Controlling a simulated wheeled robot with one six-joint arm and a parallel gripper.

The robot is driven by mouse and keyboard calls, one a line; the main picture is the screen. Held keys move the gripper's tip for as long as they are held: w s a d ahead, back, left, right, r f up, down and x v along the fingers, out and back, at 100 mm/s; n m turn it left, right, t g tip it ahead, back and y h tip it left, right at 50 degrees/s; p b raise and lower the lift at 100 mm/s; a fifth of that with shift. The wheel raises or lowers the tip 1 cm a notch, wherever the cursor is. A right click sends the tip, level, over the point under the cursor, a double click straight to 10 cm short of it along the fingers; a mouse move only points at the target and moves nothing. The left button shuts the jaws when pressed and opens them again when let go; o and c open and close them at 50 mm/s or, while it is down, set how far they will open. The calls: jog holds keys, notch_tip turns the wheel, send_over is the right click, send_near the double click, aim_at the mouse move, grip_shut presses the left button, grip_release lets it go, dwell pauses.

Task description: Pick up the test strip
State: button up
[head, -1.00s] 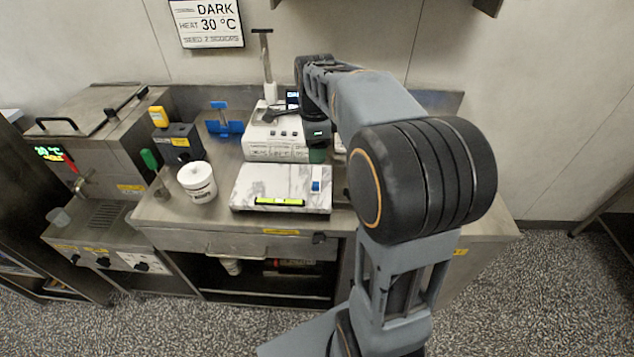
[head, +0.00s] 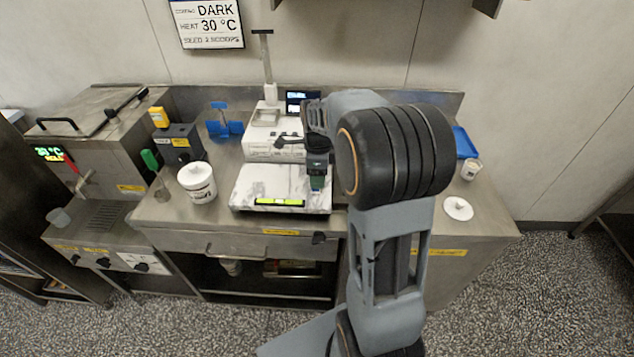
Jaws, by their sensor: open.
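My gripper (head: 317,183) points down over the right part of the marble slab (head: 255,182). It is open. It covers the spot where a small blue and white piece, which looks like the test strip, lay on the slab a second ago. That piece is now hidden behind the gripper, so I cannot tell whether the fingers are around it or above it.
A yellow-green level (head: 279,200) lies along the slab's front edge. A white tub (head: 197,183) stands to the left. A white machine (head: 268,135) stands behind the slab. A blue tray (head: 464,143), a cup (head: 470,169) and a white lid (head: 458,209) are at right.

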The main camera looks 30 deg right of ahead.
jog(key=shift+f, duration=2.05)
jog(key=c, duration=1)
